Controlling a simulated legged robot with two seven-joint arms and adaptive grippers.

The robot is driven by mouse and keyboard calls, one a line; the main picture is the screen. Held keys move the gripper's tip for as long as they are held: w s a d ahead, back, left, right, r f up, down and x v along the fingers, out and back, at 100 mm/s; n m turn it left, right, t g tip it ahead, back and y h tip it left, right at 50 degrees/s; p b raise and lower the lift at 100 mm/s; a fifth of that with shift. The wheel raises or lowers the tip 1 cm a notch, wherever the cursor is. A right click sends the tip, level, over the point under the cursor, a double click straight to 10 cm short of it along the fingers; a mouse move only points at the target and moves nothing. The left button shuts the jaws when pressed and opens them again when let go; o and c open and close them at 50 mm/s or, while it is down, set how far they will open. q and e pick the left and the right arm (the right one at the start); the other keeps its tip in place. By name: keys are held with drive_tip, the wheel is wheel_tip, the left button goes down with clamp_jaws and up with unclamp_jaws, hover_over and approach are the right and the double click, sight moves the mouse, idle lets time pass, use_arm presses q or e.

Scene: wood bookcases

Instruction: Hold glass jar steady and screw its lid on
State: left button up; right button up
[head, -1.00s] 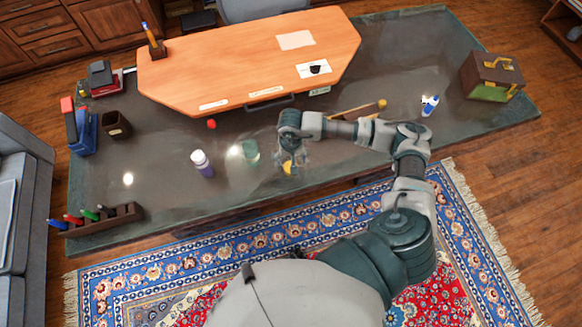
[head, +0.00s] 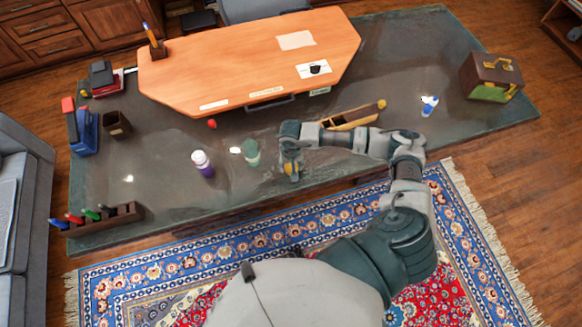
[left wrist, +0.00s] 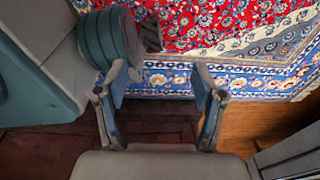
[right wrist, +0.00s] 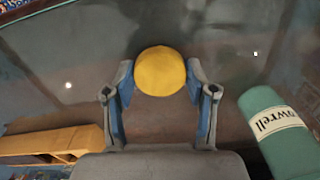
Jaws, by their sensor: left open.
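A round yellow lid-like piece (right wrist: 160,71) sits between the fingertips of my right gripper (right wrist: 160,85), which meet its sides. In the head view, my right gripper (head: 291,168) points down near the desk's front edge, with the yellow piece (head: 293,178) at its tips. I cannot tell whether a clear jar is under it. A green-teal cylinder with a white label (right wrist: 275,130) stands beside the right gripper; it also shows in the head view (head: 251,153). My left gripper (left wrist: 160,95) is open and empty, seen only in the left wrist view, above the floor and rug.
The dark desk (head: 400,60) holds a white-capped purple bottle (head: 203,165), a red ball (head: 212,124), a wooden tray (head: 350,117), a blue-and-white bottle (head: 429,105) and a brown case (head: 491,77). A pen rack (head: 105,215) stands at front left.

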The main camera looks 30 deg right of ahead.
drive_tip(key=c, duration=0.3)
drive_tip(key=shift+r, duration=0.6)
wheel_tip(320, 180, up, 2)
drive_tip(key=shift+r, duration=0.1)
use_arm(q)
drive_tip(key=w, duration=0.1)
drive_tip(key=w+d+r+b, duration=0.1)
drive_tip(key=w+r, duration=0.1)
drive_tip(key=w, duration=0.1)
drive_tip(key=shift+d+b, duration=0.2)
drive_tip(key=shift+b, duration=0.2)
use_arm(e)
drive_tip(key=s+a, duration=0.1)
drive_tip(key=s, duration=0.4)
drive_tip(key=s+a+r, duration=0.1)
drive_tip(key=s+a, duration=0.1)
drive_tip(key=s, duration=0.3)
drive_tip(key=s+a, duration=0.2)
drive_tip(key=s, duration=0.3)
drive_tip(key=shift+s+a+r, duration=0.1)
drive_tip(key=shift+a+r, duration=0.05)
drive_tip(key=shift+r, duration=0.2)
use_arm(q)
drive_tip(key=shift+o, duration=1.2)
